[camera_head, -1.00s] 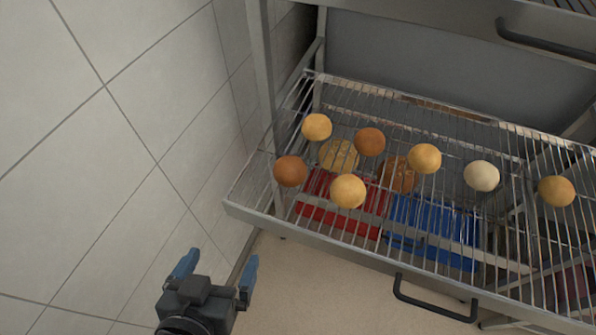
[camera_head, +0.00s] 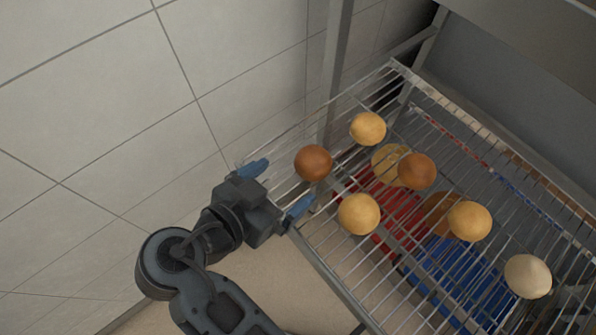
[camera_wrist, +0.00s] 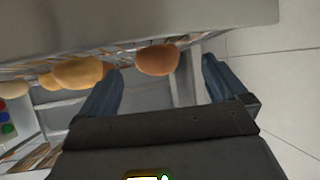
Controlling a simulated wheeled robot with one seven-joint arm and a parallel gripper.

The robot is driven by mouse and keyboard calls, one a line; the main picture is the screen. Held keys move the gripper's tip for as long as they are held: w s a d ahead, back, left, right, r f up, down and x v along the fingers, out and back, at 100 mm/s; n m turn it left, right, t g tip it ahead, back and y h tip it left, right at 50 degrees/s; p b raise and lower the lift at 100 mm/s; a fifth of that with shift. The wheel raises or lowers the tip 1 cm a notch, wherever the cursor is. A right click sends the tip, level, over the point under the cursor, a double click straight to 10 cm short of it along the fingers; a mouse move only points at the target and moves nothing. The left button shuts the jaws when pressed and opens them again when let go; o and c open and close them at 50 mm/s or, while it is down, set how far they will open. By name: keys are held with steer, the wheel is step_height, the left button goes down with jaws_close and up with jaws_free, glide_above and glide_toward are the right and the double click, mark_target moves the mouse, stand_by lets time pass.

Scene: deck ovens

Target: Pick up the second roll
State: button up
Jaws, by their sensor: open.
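Several round rolls lie on the wire rack; no mark shows which is the second. A dark brown roll (camera_head: 313,163) lies nearest my gripper (camera_head: 277,188), at the rack's left end. My gripper is open and empty, its blue fingers pointing at this roll from just short of it. In the wrist view the brown roll (camera_wrist: 157,60) appears ahead between the two fingers. Golden rolls lie behind it (camera_head: 367,128), in front to its right (camera_head: 359,213) and farther right (camera_head: 469,221). Another brown roll (camera_head: 416,171) and a pale roll (camera_head: 528,276) lie beyond.
The wire rack (camera_head: 337,265) is pulled out of a metal frame with an upright post (camera_head: 336,75). Below it are a red tray (camera_head: 409,225), a blue tray (camera_head: 462,283) and larger loaves. A tiled wall (camera_head: 110,90) stands close on the left.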

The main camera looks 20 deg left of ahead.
mark_target(299, 171)
steer(key=shift+b+x, duration=0.4)
steer(key=shift+x, duration=2)
steer(key=shift+a+r, duration=0.1)
steer(key=shift+r, duration=0.05)
steer(key=shift+c, duration=0.4)
steer(key=c, duration=1.3)
